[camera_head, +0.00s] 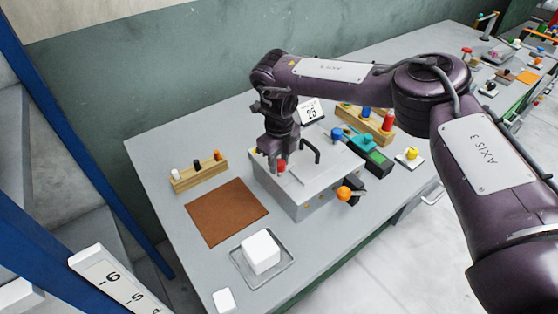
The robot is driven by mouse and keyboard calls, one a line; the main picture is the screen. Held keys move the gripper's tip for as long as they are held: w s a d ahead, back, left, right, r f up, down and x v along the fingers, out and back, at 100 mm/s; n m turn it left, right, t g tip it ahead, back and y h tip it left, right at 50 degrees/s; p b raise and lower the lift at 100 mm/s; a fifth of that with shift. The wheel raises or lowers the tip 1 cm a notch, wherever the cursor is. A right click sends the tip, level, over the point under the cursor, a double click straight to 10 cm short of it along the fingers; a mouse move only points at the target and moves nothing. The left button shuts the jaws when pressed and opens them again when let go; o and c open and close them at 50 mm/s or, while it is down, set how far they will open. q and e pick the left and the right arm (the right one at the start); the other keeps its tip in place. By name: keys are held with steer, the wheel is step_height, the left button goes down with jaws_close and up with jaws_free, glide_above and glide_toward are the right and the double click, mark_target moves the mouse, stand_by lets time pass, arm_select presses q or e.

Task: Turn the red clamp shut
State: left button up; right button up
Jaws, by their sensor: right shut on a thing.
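The red clamp (281,168) is a small red knob on top of a grey box-shaped press (305,188) in the middle of the table. My right gripper (277,162) reaches down from above and is shut on the red clamp, its fingers partly hiding it. A dark bent handle (312,150) stands on the press just right of the gripper. An orange knob (344,193) sticks out at the front right of the press. My left gripper is not in view.
A brown mat (226,212) and a white foam block (261,250) on a tray (287,269) lie left and front of the press. Teal and green tools (366,142) and a yellow knob (412,153) crowd the right side.

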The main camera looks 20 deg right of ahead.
mark_target(279, 161)
steer(key=shift+r, duration=0.1)
stand_by(0.4)
steer(key=o, duration=1)
steer(key=shift+c, duration=0.2)
step_height(279, 161, up, 7)
steer(key=shift+f+b, duration=0.1)
steer(key=shift+b, duration=0.9)
steer(key=shift+r, duration=0.5)
